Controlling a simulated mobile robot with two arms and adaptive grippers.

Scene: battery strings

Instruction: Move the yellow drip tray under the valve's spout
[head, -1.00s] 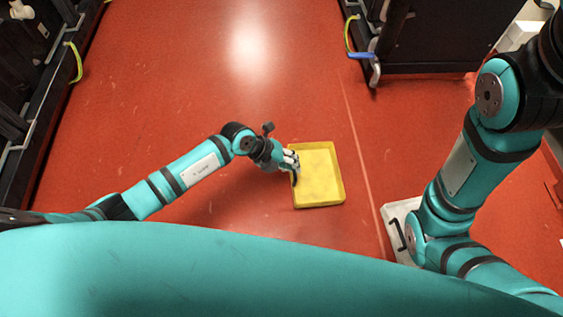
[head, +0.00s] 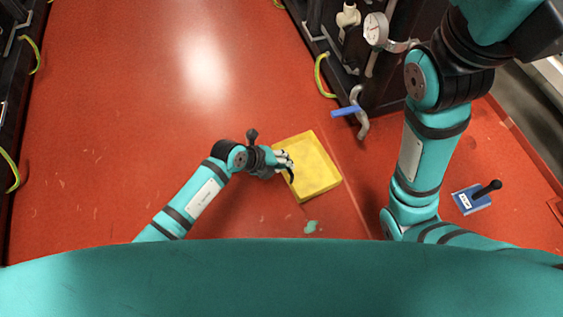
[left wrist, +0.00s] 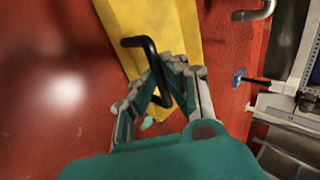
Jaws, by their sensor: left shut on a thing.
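The yellow drip tray (head: 318,165) lies on the red floor, turned at an angle in the head view. My left gripper (head: 285,162) is at its left edge. In the left wrist view my left gripper (left wrist: 160,80) is shut on the tray's black handle (left wrist: 140,42), with part of the yellow tray (left wrist: 165,22) beyond it. The valve has a blue lever (head: 345,112) and a curved metal spout (head: 362,124), up and to the right of the tray and apart from it. My right gripper is out of view.
A dark rack (head: 400,85) with a pressure gauge (head: 375,29) stands behind the valve. A teal patch (head: 310,227) is on the floor below the tray. A blue block with a black lever (head: 472,197) is at right. Open floor lies left.

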